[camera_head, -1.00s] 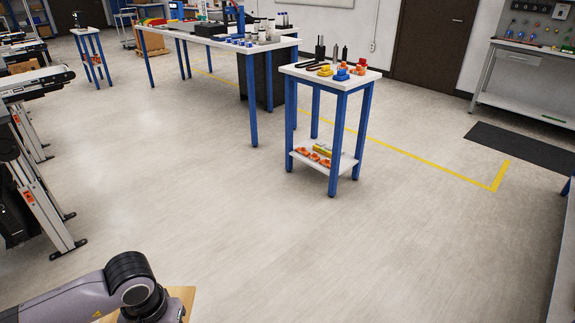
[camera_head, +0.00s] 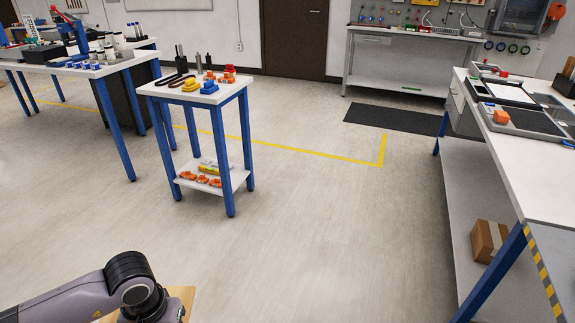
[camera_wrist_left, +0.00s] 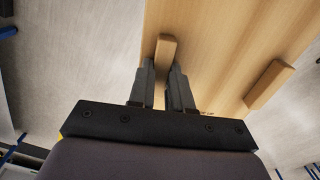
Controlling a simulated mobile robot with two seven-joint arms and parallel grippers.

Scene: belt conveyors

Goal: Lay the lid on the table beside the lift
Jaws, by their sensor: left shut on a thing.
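My left gripper (camera_wrist_left: 163,70) is shut on a small wooden grip (camera_wrist_left: 166,45) of the lid, a flat pale wooden board (camera_wrist_left: 215,45) in the left wrist view. A second wooden bar (camera_wrist_left: 269,85) shows on the board. In the head view my left arm comes in at the bottom left, and a corner of the lid (camera_head: 184,294) shows beside it; the gripper itself is hidden there. A white table (camera_head: 537,182) with blue legs stands at the right, with trays and devices on it. I cannot tell which thing is the lift. My right gripper is not in view.
A small blue-legged stand (camera_head: 200,95) with tools and coloured parts is ahead. A longer table (camera_head: 85,68) stands at the back left. A cardboard box (camera_head: 488,240) is on the right table's lower shelf. The floor (camera_head: 320,240) between is clear.

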